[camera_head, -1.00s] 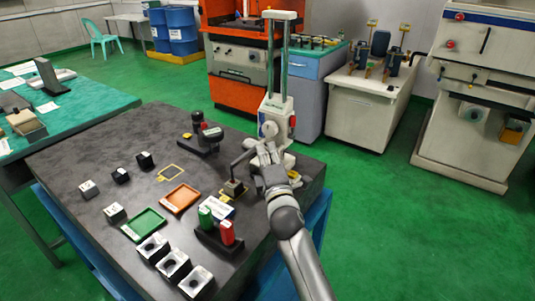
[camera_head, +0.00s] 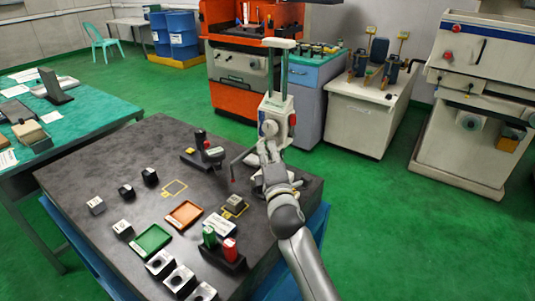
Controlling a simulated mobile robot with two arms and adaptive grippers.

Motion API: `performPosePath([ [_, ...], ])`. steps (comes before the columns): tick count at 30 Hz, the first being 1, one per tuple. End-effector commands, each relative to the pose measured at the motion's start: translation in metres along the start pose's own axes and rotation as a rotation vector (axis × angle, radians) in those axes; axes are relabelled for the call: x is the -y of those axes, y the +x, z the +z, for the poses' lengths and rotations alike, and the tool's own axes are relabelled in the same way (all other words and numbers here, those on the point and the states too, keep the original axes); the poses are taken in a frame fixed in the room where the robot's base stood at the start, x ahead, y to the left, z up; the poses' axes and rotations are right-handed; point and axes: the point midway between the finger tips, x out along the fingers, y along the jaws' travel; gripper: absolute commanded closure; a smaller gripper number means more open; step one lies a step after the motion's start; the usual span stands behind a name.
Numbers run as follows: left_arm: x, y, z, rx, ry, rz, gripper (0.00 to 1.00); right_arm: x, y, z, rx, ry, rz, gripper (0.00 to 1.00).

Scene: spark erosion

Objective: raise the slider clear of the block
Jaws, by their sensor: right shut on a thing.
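The height gauge (camera_head: 291,80) stands upright at the far right corner of the dark table, with two posts and a pale top bar. Its slider (camera_head: 277,112) is a pale body with a round dial on the posts. A thin dark arm with a red tip (camera_head: 232,180) reaches left from the slider. The small grey block (camera_head: 235,201) sits in a yellow outline, below the tip, with a visible gap between them. My right gripper (camera_head: 266,150) is shut at the slider's lower front; its fingers partly hide the contact. My left gripper is out of view.
A black stand (camera_head: 205,155) is left of the gauge. An orange tray (camera_head: 184,214), a green tray (camera_head: 153,238) and a red-and-green holder (camera_head: 222,252) lie nearer. Several small blocks line the left and front. The table's middle is partly clear.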

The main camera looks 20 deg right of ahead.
Motion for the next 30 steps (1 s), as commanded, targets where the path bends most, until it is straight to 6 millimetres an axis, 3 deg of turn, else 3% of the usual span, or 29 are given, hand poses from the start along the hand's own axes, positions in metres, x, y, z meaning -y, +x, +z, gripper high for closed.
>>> performPosePath([
  [6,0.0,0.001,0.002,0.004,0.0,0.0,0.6,0.001,0.0,0.001,0.002,-0.007,0.0,1.0],
  [7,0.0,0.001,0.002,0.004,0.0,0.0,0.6,0.002,0.0,0.001,0.002,-0.007,0.0,0.88],
  [12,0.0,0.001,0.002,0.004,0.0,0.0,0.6,0.002,0.0,0.0,0.001,-0.005,-0.001,0.68],
  [23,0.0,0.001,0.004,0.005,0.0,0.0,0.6,0.002,-0.003,0.0,0.0,-0.001,-0.001,0.68],
  [30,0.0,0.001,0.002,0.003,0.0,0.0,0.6,0.003,-0.039,0.0,-0.001,-0.001,-0.003,0.68],
])
